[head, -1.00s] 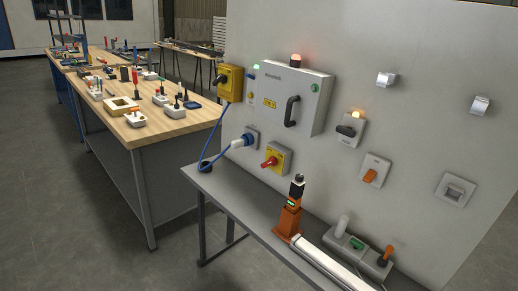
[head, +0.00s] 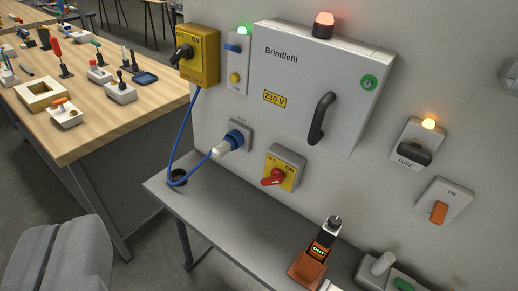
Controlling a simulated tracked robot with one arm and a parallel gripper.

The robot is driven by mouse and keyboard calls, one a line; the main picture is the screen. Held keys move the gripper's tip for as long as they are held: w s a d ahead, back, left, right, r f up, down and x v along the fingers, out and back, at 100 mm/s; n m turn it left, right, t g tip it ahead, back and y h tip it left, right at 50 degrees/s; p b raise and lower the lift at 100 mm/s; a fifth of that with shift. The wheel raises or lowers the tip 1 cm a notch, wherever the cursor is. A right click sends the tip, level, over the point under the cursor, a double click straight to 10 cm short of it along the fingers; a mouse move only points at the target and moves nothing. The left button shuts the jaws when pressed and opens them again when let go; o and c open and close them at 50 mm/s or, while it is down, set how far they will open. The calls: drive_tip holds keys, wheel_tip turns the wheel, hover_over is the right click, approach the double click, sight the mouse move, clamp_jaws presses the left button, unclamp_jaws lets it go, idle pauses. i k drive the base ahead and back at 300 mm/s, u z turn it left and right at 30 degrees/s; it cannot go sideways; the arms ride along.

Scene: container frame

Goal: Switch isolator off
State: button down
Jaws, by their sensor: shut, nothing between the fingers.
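Two rotary switches carry OFF and ON markings, and I cannot tell from the frames which one is the isolator. One is a yellow box with a black handle (head: 183,53) at the upper left of the panel. The other is a yellow-faced switch with a red handle (head: 273,177), on a grey base below the large grey enclosure. Both handles appear slanted, with one end toward the lower left. I cannot tell for sure which marking either handle points to. My gripper is not recognisable in the head view.
The grey enclosure (head: 290,75) has a black pull handle (head: 321,118) and a lit red lamp (head: 324,24). A blue plug (head: 230,143) has a cable hanging left. An orange device (head: 308,268) stands on the grey shelf (head: 215,205). A wooden workbench (head: 90,135) is at left.

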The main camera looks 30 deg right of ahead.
sight(277, 176)
drive_tip(key=z, duration=0.1)
drive_tip(key=i, duration=1)
drive_tip(key=z, duration=0.15)
